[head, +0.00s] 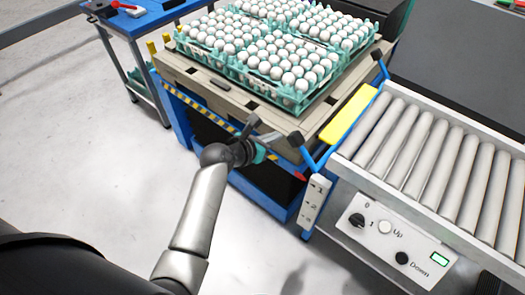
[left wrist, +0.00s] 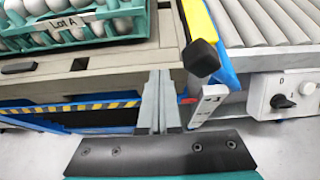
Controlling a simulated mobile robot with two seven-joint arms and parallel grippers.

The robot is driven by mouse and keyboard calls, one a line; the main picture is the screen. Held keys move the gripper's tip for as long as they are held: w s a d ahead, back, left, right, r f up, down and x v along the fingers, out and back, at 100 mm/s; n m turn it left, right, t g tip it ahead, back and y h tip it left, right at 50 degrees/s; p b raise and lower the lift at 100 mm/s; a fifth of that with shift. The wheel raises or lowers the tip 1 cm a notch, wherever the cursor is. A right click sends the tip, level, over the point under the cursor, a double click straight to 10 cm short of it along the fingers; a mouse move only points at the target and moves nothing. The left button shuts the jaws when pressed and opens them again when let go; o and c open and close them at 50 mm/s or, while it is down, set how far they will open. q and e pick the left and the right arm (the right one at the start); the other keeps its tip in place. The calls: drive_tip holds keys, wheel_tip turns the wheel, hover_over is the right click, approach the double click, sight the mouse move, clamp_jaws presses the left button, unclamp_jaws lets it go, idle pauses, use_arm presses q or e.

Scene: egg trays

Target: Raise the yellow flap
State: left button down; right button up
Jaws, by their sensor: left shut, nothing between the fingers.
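The yellow flap (head: 350,114) lies between the pallet platform and the roller conveyor, with blue bars at its ends. It also shows at the top of the left wrist view (left wrist: 199,22), where a black knob (left wrist: 202,57) on a blue bar stands in front of it. My left gripper (head: 254,124) is at the platform's front edge, left of the flap and apart from it. Its fingers (left wrist: 158,100) are shut with nothing between them. They point toward the gap beside the black knob. My right gripper is not in view.
The roller conveyor (head: 440,165) stands at the right with a control panel (head: 392,240) at its front. Teal egg trays (head: 262,88) fill much of the wooden platform (head: 196,75). A blue cart (head: 150,17) stands at the back left. The floor at left is clear.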

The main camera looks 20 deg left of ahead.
use_arm(q)
drive_tip(key=shift+w+d, duration=0.25)
drive_tip(key=shift+w, duration=0.45)
